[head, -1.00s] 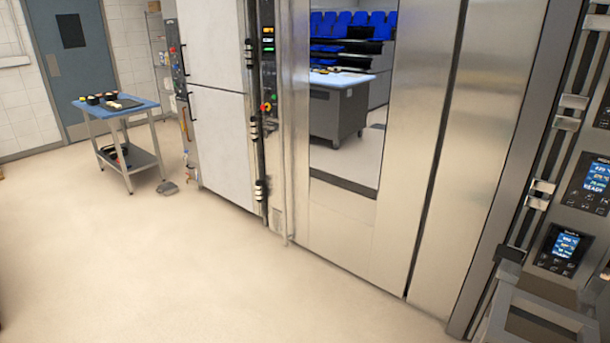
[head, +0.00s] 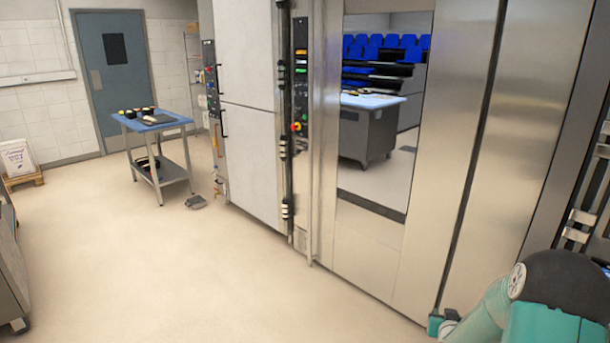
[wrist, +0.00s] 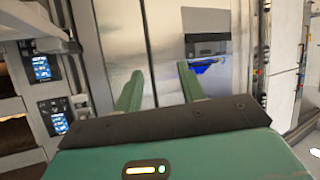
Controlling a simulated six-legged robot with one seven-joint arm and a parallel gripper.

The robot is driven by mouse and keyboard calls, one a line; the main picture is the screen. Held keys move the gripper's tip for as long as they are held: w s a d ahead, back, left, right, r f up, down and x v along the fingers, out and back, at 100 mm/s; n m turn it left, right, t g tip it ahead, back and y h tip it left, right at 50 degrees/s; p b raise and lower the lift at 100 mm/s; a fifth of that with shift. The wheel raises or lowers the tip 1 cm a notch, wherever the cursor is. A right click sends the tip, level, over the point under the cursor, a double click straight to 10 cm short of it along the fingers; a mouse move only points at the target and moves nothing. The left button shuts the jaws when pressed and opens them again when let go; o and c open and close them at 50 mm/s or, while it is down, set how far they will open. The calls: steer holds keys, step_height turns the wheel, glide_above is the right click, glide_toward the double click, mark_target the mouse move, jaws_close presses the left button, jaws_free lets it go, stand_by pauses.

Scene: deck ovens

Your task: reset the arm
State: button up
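In the wrist view my gripper (wrist: 158,90) has two green fingers standing apart with a clear gap. The gap is empty, and steel doors show through it. Nothing is held.
A tall steel oven cabinet (head: 446,150) with a glass window (head: 372,185) stands close on the right. A blue-topped trolley (head: 158,122) stands at the back left. A steel unit (head: 10,270) is at the left edge. The floor (head: 170,270) between is clear.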

steer(key=s+a+r+n+g+y, duration=0.15)
steer(key=s+a+r, duration=0.25)
steer(key=a+r, duration=0.55)
steer(key=s+a+r+n+g+y, duration=0.1)
steer(key=s+a+r+y, duration=0.15)
steer(key=a+r, duration=0.65)
steer(key=s+a+r+g, duration=0.2)
steer(key=s+a+r, duration=0.2)
steer(key=s, duration=0.7)
steer(key=s+a+r+n+g+y, duration=0.1)
steer(key=s+a+r, duration=0.3)
steer(key=s, duration=0.8)
steer(key=a, duration=0.2)
steer(key=shift+s+a+r+g, duration=0.2)
steer(key=shift+a+g, duration=0.15)
steer(key=shift+a, duration=0.05)
steer(key=shift+a+n, duration=0.1)
steer(key=shift+n, duration=0.15)
